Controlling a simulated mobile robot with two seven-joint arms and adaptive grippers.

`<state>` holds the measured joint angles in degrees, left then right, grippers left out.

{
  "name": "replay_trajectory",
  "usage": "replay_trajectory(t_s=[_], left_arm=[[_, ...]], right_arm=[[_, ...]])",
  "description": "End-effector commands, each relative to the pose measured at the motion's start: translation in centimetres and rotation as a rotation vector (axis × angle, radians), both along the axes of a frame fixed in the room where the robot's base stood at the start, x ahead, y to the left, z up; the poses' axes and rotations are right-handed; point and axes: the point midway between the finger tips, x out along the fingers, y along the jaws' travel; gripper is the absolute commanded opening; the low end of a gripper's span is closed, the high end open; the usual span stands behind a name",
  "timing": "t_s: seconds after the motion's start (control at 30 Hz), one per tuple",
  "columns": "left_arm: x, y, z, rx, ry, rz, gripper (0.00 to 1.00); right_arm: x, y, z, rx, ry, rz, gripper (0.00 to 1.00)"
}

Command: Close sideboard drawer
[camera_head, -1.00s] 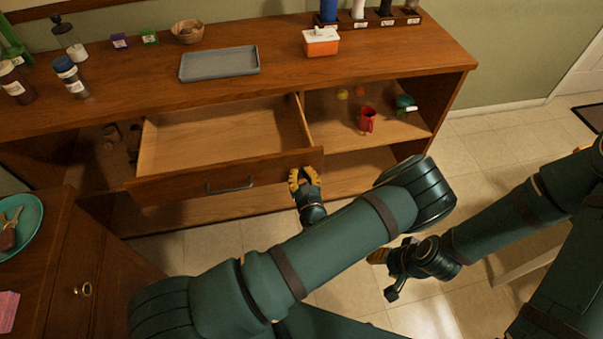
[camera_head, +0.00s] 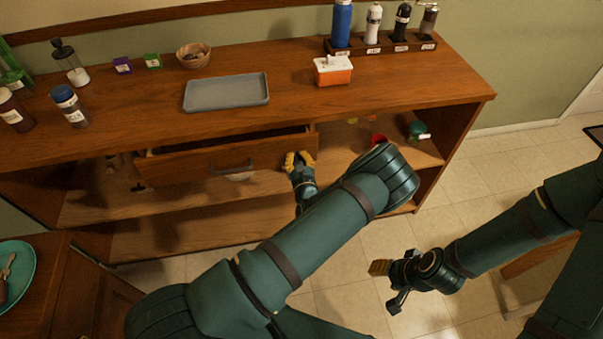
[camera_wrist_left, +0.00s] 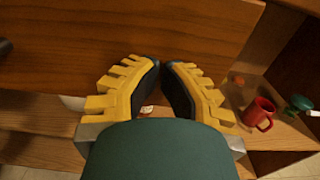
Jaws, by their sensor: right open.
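The sideboard drawer (camera_head: 190,166) is a wooden drawer with a dark handle (camera_head: 232,167). In the head view it stands slightly out, with a narrow dark gap above its front. My left gripper (camera_head: 299,156) is at the right end of the drawer front. In the left wrist view its yellow-padded fingers (camera_wrist_left: 161,64) are close together with a small gap between the tips, against the wooden front (camera_wrist_left: 110,40); nothing is seen between them. My right gripper (camera_head: 379,267) is open, low over the floor, away from the sideboard.
On the sideboard top (camera_head: 300,105) stand a grey tray (camera_head: 226,92), an orange-and-white box (camera_head: 332,71), a bowl (camera_head: 193,55) and several bottles. A red mug (camera_wrist_left: 259,113) and a green item (camera_head: 418,130) are in the right open compartment. A brown cabinet (camera_head: 60,290) is at lower left.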

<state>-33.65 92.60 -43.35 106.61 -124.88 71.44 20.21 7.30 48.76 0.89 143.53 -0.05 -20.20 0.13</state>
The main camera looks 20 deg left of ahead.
Motion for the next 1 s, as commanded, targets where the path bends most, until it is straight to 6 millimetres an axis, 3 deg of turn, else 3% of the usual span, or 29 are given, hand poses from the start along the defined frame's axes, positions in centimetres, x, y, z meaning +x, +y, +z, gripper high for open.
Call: replay_trajectory(t_s=[0.1,0.3,1.0], left_arm=[[1.8,1.2,-0.1,0.001,-0.001,0.002,0.0],[3.4,2.1,0.0,0.0,0.0,0.0,0.0],[3.8,1.7,0.3,0.002,-0.005,0.0,0.0]], right_arm=[[0.1,0.0,-0.3,0.0,-0.002,-0.001,0.47],[0.1,0.0,-0.4,0.0,-0.003,-0.001,0.47],[0.1,0.0,-0.2,0.0,-0.003,-0.001,0.47]])
